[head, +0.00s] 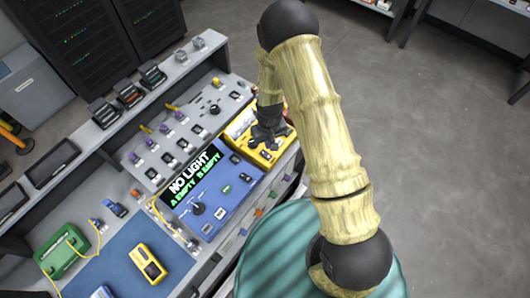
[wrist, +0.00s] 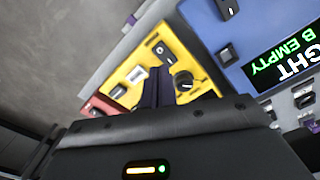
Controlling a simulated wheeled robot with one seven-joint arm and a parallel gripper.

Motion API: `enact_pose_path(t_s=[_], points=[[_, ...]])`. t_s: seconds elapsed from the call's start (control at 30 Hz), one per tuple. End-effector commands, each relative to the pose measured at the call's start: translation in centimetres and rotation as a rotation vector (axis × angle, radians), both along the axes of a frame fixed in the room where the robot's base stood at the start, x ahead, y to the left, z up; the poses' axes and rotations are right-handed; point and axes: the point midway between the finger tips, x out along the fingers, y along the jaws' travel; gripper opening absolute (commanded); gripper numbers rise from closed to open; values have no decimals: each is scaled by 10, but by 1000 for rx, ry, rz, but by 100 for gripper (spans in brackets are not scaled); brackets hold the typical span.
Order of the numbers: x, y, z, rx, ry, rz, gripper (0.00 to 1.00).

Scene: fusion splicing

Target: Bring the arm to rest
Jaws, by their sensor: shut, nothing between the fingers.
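My arm reaches from the lower right over the right end of the bench in the head view. My gripper (head: 268,138) is dark and hangs above the yellow device (head: 262,158). In the wrist view my gripper (wrist: 158,82) is shut and empty, its fingers together in front of the yellow device (wrist: 203,84). I cannot tell whether the fingertips touch it.
A blue panel (head: 228,212) with a screen reading "NO LIGHT, A EMPTY, B EMPTY" lies beside the yellow device. A green device (head: 62,252) and a yellow handheld meter (head: 148,264) are at lower left. A shelf with several small boxes runs behind. Open floor (head: 430,130) lies right.

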Motion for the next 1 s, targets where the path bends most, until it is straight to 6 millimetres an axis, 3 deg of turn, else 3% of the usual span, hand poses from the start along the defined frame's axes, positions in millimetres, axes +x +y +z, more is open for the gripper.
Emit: enact_pose_path(t_s=[0.43, 0.57, 0.77, 1.0], points=[[0, 0, -1, 0, 0, 0, 0], [1, -3, 7, 3, -6, -10, 0], [2, -23, 50, 15, -40, -64, 0], [-12, -56, 114, 31, -89, -152, 0]])
